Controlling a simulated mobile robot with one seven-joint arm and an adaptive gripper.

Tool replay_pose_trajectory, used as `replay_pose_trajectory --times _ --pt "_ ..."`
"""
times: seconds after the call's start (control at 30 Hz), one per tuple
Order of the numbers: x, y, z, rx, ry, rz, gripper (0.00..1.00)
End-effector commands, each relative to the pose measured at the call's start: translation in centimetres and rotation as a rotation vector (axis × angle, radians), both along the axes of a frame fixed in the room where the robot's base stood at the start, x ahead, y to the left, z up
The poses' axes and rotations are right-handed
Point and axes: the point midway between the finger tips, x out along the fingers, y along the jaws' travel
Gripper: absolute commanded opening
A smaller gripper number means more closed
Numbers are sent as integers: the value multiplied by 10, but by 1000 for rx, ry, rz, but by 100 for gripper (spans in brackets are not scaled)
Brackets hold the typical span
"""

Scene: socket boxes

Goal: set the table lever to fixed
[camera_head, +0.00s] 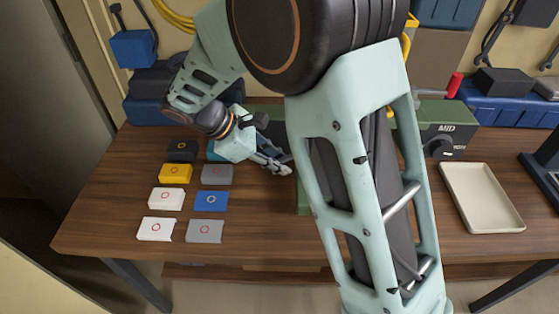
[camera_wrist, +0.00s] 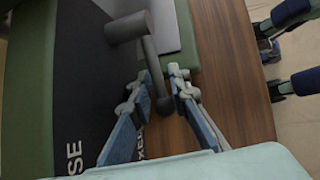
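In the wrist view, a dark grey lever (camera_wrist: 151,62) with a thick round cylinder at its upper end stands out from a black panel (camera_wrist: 85,75) on a green box. White letters on the panel read "SE" and a partly covered "XE". My gripper (camera_wrist: 163,80) is open. Its two fingers lie on either side of the lever's lower end, apart from each other; I cannot tell whether either touches it. In the head view, my gripper (camera_head: 280,166) is low over the table, left of my large arm link, which hides the lever and most of the green box.
Several coloured boxes (camera_head: 203,229) stand on the wooden table at left. A green box marked "MID" (camera_head: 447,127) with a black knob and a beige tray (camera_head: 483,197) are at right. A red handle (camera_head: 454,85) rises behind.

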Motion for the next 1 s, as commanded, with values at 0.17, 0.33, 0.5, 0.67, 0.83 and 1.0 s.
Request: replay_pose_trajectory --times 0.17,0.33,0.5,0.67,0.83,1.0 --pt "-1 8 9 3 -3 1 16" --pt "-6 29 35 3 -4 2 16" --pt "-13 51 62 3 -4 2 16" --pt "-18 67 82 2 -2 1 16" --pt "-21 74 91 1 1 1 16" --pt "-21 75 92 0 1 1 16"
